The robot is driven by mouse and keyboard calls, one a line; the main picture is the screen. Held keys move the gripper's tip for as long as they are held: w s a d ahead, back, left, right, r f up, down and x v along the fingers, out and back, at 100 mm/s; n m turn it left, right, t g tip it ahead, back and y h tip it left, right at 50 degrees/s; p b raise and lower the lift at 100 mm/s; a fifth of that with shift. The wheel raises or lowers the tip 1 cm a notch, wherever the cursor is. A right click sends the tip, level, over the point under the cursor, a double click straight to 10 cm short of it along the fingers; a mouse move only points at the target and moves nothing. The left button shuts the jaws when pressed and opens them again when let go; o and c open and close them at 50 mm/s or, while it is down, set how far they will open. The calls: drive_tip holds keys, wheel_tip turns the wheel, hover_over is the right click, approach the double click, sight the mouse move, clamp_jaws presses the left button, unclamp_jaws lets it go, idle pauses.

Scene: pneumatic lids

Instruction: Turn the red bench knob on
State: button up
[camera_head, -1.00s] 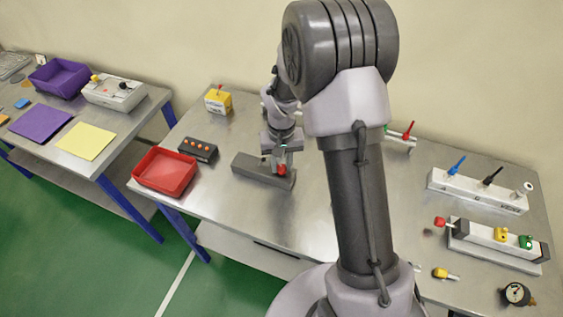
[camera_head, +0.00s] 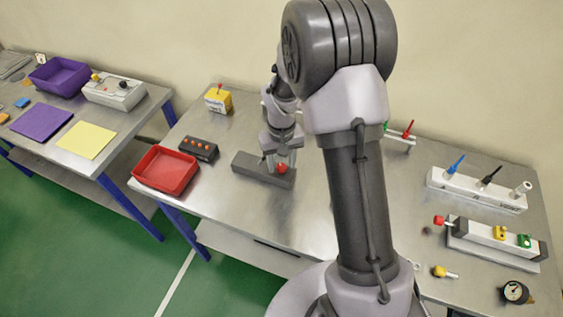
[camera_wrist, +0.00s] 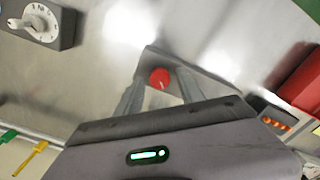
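The red bench knob (camera_head: 282,168) sits on the right part of a low dark grey block (camera_head: 248,164) on the metal bench. In the wrist view the red knob (camera_wrist: 160,77) is round with a small pale mark on its edge. My gripper (camera_head: 281,163) is above the block, with its fingers pointing down. In the wrist view my gripper (camera_wrist: 160,88) is open, its two fingers on either side of the knob with a gap visible. I cannot tell the knob's on or off position.
A red tray (camera_head: 138,172) and a dark box with orange buttons (camera_head: 198,148) lie left of the block. A yellow box with a red lever (camera_head: 218,99) stands behind. Valve blocks (camera_head: 475,191) are on the right. A white dial knob (camera_wrist: 40,22) shows in the wrist view.

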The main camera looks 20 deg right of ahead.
sight(281, 168)
wheel_tip(281, 168, up, 17)
drive_tip(key=p, duration=0.4)
drive_tip(key=shift+r, duration=0.2)
drive_tip(key=s+a+m+t+y+b, duration=0.1)
drive_tip(key=s+a+t+b, duration=0.2)
drive_tip(key=s+b, duration=0.3)
drive_tip(key=s+a+m+t+y+b, duration=0.1)
drive_tip(key=s+a+b, duration=0.3)
drive_tip(key=s, duration=1.2)
drive_tip(key=m+t+b, duration=0.1)
drive_tip(key=b, duration=0.2)
drive_tip(key=shift+s+a+f+m+t, duration=0.2)
drive_tip(key=shift+a+f+m+t, duration=0.1)
drive_tip(key=shift+a+f+t, duration=0.1)
